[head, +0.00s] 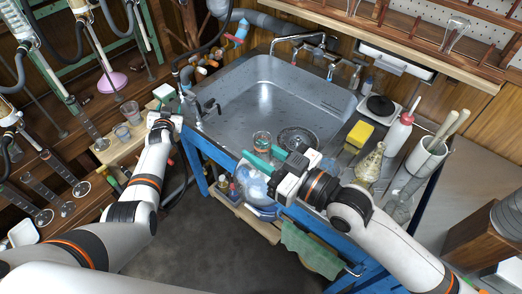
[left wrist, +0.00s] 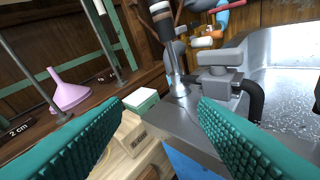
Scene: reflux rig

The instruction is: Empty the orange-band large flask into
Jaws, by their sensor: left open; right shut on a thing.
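My right gripper (head: 260,164) is shut on a clear glass flask at the front edge of the sink. An orange-red band shows on the flask's glass (head: 262,140), which reaches past the fingers over the sink basin (head: 235,105). Rounded clear glass (head: 254,187) shows on the near side of the fingers; I cannot tell whether it is the same flask. Any liquid in it is unclear. My left gripper (head: 165,114) is by the sink's left corner. In the left wrist view its teal fingers (left wrist: 160,130) are wide apart with nothing between them.
A grey valve (left wrist: 220,75) stands close to the left gripper. A yellow sponge (head: 359,134), a red-capped bottle (head: 397,135) and a white cup (head: 427,160) stand right of the sink. Glassware and a pink funnel (head: 112,82) fill the left bench. The basin is mostly clear.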

